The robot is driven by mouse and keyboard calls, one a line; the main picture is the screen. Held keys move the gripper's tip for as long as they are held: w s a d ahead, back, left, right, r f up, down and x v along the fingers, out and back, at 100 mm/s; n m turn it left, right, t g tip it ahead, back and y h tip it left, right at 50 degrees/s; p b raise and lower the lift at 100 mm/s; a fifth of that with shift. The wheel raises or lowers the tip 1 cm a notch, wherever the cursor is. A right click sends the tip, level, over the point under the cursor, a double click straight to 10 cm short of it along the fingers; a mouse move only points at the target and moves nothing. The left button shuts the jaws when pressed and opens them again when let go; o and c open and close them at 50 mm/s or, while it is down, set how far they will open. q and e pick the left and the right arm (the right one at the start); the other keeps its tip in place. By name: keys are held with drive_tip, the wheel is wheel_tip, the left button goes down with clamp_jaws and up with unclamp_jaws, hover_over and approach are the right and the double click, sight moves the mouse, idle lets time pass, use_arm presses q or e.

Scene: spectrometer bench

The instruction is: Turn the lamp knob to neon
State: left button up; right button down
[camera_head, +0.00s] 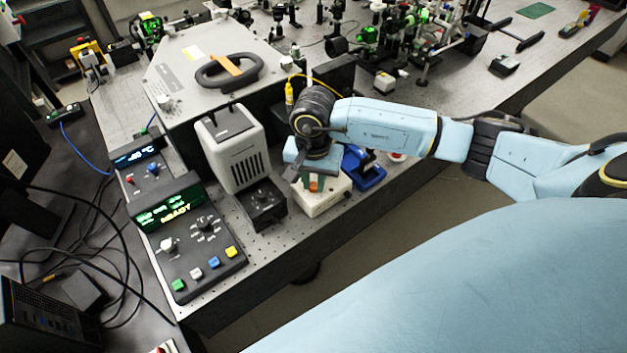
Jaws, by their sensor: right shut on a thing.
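My right gripper (312,183) points down over a small white block (322,202) at the bench's front edge. It is shut on a small green and orange piece (315,184), mostly hidden between the fingers. The grey vented lamp housing (235,148) stands to its left, with a black base box (266,207) in front. A dark knob (262,196) sits on that box, apart from my gripper. Its markings are too small to read, so I cannot tell its setting. My left gripper is out of view.
A control panel (190,262) with a lit green display, a dark dial, a pale knob and several coloured buttons lies left of the lamp. A blue holder (364,170) stands close right of my gripper. A large grey instrument (205,75) is behind. Cables hang at left.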

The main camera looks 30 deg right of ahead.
sight(313, 185)
drive_tip(key=m+b, duration=0.2)
drive_tip(key=m, duration=0.2)
drive_tip(key=shift+f, duration=0.1)
drive_tip(key=shift+m+b, duration=1.25)
drive_tip(key=shift+m, duration=1.05)
drive_tip(key=c, duration=1.3)
unclamp_jaws()
wheel_tip(313, 185, up, 14)
drive_tip(key=shift+f+b, duration=0.15)
drive_tip(key=shift+b, duration=0.3)
